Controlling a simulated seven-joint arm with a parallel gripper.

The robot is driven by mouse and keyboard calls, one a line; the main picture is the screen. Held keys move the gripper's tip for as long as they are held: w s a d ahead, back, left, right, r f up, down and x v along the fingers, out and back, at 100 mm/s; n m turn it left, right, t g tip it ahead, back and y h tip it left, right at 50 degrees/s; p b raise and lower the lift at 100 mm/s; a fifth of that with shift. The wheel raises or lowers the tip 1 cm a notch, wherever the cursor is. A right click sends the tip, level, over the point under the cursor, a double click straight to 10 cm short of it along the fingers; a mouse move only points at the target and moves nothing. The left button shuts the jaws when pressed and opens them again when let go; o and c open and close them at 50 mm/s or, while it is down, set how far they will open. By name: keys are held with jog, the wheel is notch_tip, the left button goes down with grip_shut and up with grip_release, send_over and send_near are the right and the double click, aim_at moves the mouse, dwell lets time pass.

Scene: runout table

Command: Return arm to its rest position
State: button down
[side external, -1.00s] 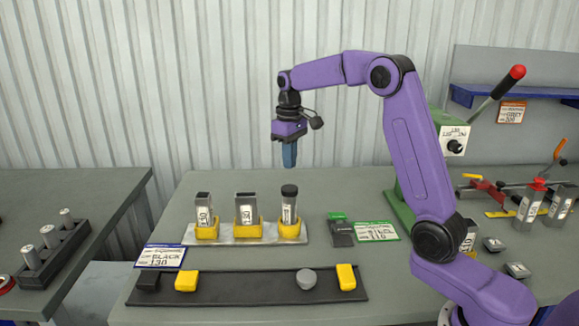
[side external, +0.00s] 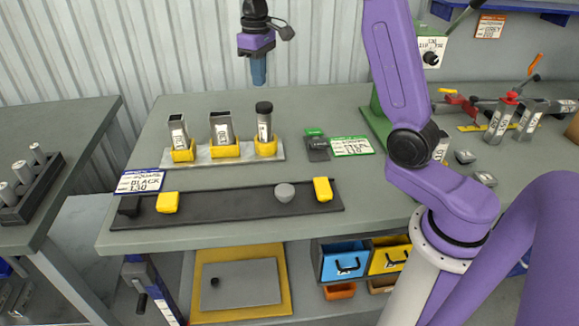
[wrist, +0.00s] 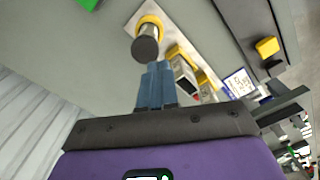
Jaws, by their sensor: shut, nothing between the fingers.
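My gripper (side external: 258,72) hangs above the table, pointing down, with its blue fingers closed and nothing between them. In the side view it is above the black-capped round tube (side external: 264,119) and apart from it. In the wrist view the shut blue fingers (wrist: 157,82) show in front of the dark round cap (wrist: 145,48). The capped tube stands in a yellow holder, beside two open-topped square tubes (side external: 221,130) in yellow holders on a light plate (side external: 205,158). My arm is raised and bent.
A dark rail (side external: 232,204) with yellow blocks and a grey knob lies along the front edge. A black device and green-edged card (side external: 352,146) lie right of the tubes. A green lever machine (side external: 388,108) stands behind my arm. A second table (side external: 62,118) is at left.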

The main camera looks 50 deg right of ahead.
jog(key=s+a+f+n, duration=0.2)
jog(key=s+a+n, duration=0.3)
jog(key=s+a, duration=0.9)
jog(key=s+d+f+n, duration=0.2)
jog(key=s, duration=0.9)
jog(key=s+d+f+n, duration=0.2)
jog(key=s+n, duration=0.1)
jog(key=s, duration=0.8)
jog(key=shift+s+f, duration=0.15)
jog(key=shift+f, duration=0.25)
